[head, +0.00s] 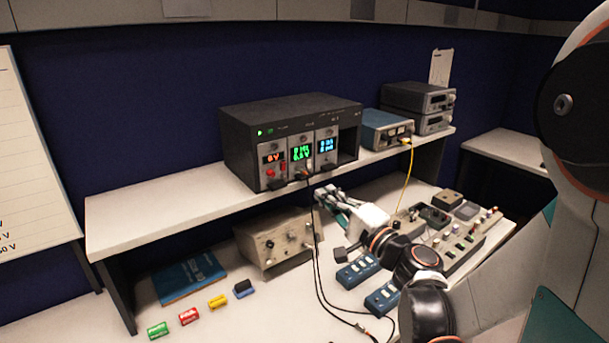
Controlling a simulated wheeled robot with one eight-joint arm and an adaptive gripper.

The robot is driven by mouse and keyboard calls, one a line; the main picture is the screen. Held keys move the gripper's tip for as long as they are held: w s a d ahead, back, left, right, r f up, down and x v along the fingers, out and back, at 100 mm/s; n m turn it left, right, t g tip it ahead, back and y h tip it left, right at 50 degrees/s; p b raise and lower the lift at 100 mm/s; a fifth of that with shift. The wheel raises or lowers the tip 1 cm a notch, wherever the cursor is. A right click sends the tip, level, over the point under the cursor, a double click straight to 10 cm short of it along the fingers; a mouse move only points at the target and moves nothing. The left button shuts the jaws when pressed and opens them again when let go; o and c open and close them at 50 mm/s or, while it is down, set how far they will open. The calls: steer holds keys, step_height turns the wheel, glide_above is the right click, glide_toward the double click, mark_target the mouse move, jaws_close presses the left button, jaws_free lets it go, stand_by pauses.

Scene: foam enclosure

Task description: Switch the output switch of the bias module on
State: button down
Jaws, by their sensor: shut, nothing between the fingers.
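A dark rack unit (245,135) stands on the raised shelf. Small dark and red parts show below the displays. My gripper (321,194) is shut and empty, just below and in front of the rack's right part, apart from the panels as far as I can tell.
Black cables (316,260) hang from the rack front to the bench. A blue box (386,129) with a yellow cable (405,180) stands right of the rack. A beige instrument (278,240) sits under the shelf (160,212). Two blue switch boxes (358,270) lie near my arm.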

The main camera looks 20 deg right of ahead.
steer(key=b, duration=0.1)
glide_toward(287, 159)
steer(key=x, duration=0.4)
steer(key=shift+w+a+f, duration=0.15)
steer(key=shift+w+f, duration=0.1)
steer(key=shift+w+a+r, duration=0.15)
steer(key=shift+w+a, duration=0.1)
steer(key=shift+w, duration=0.4)
steer(key=shift+w+a+r, duration=0.1)
steer(key=shift+w+r, duration=0.05)
steer(key=shift+w, duration=0.2)
steer(key=shift+s, duration=0.1)
